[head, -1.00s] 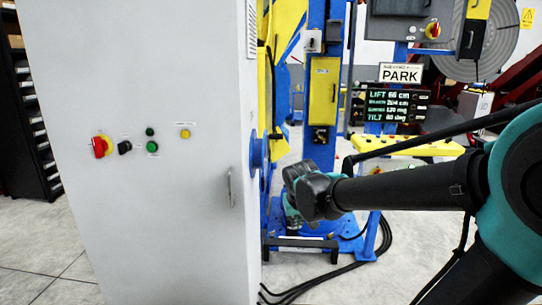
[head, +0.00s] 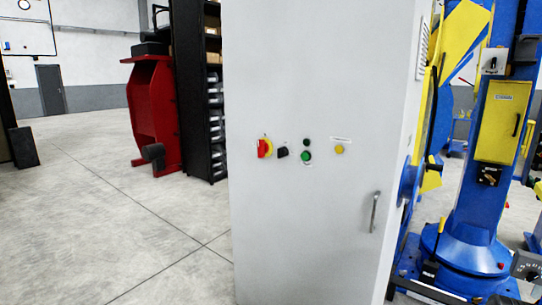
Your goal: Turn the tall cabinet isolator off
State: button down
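The tall cabinet (head: 310,80) is light grey and stands upright in the middle of the head view. Its isolator (head: 264,147) is a red rotary handle on a yellow plate, at the left end of a row of controls. The red grip looks roughly upright; its on or off marking is too small to read. My gripper's fingers do not show. A dark grey part at the right edge may belong to my arm, well away from the isolator. Nothing covers the isolator.
Right of the isolator are a black selector (head: 282,152), a green button (head: 306,157) and a yellow button (head: 339,149). A door handle (head: 374,212) sits lower right. The blue and yellow positioner (head: 470,220) stands at right. Open floor (head: 130,220) lies left.

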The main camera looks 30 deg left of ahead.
aim_at(263, 147)
jog(key=u, duration=1.4)
